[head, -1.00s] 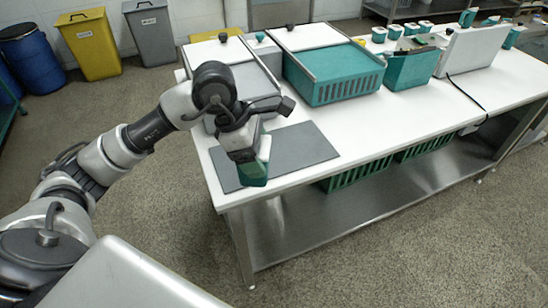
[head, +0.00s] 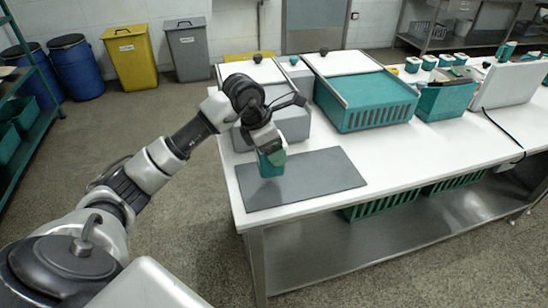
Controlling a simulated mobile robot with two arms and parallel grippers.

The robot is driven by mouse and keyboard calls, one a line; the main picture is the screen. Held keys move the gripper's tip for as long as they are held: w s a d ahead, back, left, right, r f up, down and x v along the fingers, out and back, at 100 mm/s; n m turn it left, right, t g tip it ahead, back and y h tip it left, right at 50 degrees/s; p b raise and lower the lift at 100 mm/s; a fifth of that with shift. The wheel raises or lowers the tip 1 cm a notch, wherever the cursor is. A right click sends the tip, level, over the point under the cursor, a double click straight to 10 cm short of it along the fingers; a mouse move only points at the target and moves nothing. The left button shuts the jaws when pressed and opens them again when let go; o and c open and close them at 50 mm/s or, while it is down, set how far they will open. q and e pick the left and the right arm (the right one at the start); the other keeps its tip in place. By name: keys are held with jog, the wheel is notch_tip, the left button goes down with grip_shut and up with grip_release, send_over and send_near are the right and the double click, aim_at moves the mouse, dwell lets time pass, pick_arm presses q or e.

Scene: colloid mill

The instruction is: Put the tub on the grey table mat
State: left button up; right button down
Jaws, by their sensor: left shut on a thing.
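The tub (head: 271,166) is small and green, and my left gripper (head: 268,148) is shut on it from above. The grey table mat (head: 325,175) lies flat near the left end of the white table. The tub looks roughly upright and appears over the left back part of the mat. I cannot tell whether its base touches the mat or hangs just above it. The gripper hides the tub's top. My right gripper is not in view.
A grey lidded bin (head: 292,122) stands just behind the mat. A large green crate (head: 375,105) with a white lid and a smaller green box (head: 445,100) stand further right. The table top right of the mat is clear.

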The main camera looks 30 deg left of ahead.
pick_arm(q)
jog(key=shift+w+a+f, duration=0.15)
jog(key=shift+w+f, duration=0.1)
jog(key=shift+f, duration=1.85)
jog(key=shift+f, duration=0.1)
jog(key=o, duration=1.2)
jog(key=v, duration=1.2)
